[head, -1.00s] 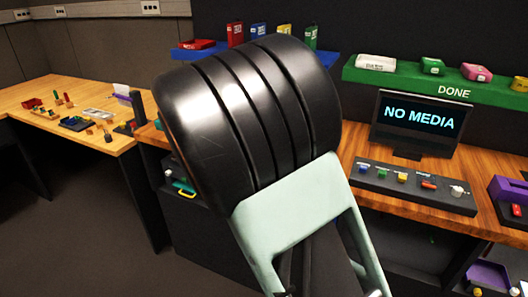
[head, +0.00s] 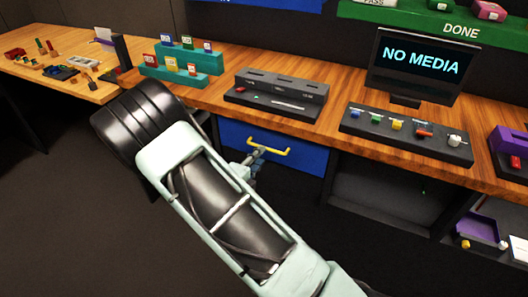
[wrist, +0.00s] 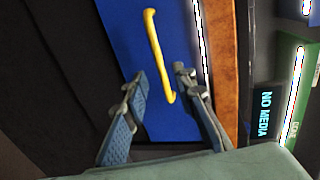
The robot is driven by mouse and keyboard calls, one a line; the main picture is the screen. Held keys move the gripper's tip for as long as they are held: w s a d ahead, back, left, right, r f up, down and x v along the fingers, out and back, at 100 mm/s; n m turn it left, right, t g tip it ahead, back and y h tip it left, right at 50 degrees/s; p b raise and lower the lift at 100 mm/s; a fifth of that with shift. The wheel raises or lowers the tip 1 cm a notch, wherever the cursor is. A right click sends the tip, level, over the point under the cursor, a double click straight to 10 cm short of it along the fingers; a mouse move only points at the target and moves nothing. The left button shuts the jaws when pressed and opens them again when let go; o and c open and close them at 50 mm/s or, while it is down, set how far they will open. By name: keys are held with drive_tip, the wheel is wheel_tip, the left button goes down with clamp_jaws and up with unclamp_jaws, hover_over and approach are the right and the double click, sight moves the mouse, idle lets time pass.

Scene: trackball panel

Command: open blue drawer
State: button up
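The blue drawer (head: 305,158) is under the wooden desk in the head view, with a yellow bar handle (head: 270,149) across its front. It looks shut. My gripper (head: 250,168) is in front of the drawer near the left end of the handle, partly hidden by my arm. In the wrist view the blue drawer front (wrist: 178,80) fills the middle, and the yellow handle (wrist: 155,50) runs down toward my gripper (wrist: 160,85). The fingers are apart, one on each side of the handle's lower end, with nothing clamped. Whether they touch the handle is unclear.
The wooden desk edge (head: 380,148) overhangs the drawer. On the desk stand a dark slotted box (head: 276,97), a button panel (head: 405,135) and a monitor (head: 415,62). An open dark shelf (head: 385,195) lies right of the drawer. The floor in front is clear.

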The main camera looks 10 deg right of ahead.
drive_tip(key=x, duration=0.5)
drive_tip(key=shift+w, duration=0.1)
clamp_jaws()
